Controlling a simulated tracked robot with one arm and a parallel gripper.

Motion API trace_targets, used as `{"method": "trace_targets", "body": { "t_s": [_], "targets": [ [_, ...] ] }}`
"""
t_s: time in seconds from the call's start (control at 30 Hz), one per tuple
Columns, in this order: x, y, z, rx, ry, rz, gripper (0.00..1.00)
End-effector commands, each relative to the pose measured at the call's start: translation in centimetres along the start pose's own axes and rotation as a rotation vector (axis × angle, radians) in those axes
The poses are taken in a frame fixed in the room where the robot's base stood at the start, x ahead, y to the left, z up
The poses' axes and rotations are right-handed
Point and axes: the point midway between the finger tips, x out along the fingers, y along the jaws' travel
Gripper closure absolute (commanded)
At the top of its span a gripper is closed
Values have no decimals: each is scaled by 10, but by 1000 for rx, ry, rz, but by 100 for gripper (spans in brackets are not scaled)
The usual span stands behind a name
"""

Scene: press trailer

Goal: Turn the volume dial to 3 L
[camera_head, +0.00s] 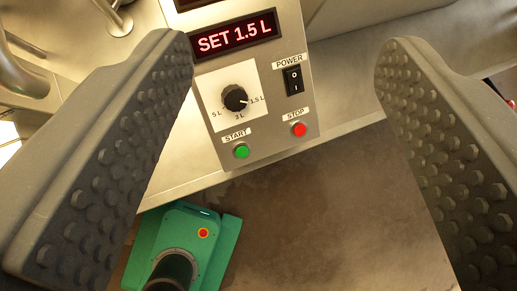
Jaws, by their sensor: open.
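The volume dial (235,98) is a black round knob on a white plate (219,78) marked 5 L, 3 L and 1.5 L. Its light pointer mark faces right, toward 1.5 L. The display (234,38) above it reads SET 1.5 L in red. My gripper (290,110) is open, with one studded grey finger at the left and one at the right of the view. The dial lies between the fingers in the picture, farther away, and neither finger touches it.
The grey control panel also holds a black power switch (293,80), a green start button (242,151) and a red stop button (299,129), all close to the dial. Metal pipework (22,80) is at the left.

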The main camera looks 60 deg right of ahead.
Motion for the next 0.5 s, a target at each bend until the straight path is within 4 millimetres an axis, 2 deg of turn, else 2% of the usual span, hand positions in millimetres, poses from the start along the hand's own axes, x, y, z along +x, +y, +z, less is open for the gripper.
{"method": "trace_targets", "body": {
  "t_s": [0.1, 0.23, 0.4, 0.5],
  "targets": [
    [40, -1, 24, -86, -128, -90, 43],
    [76, -7, 62, -180, -243, -182, 43],
    [104, -16, 101, -266, -336, -271, 43],
    [111, -18, 114, -294, -362, -298, 43]
  ]
}}
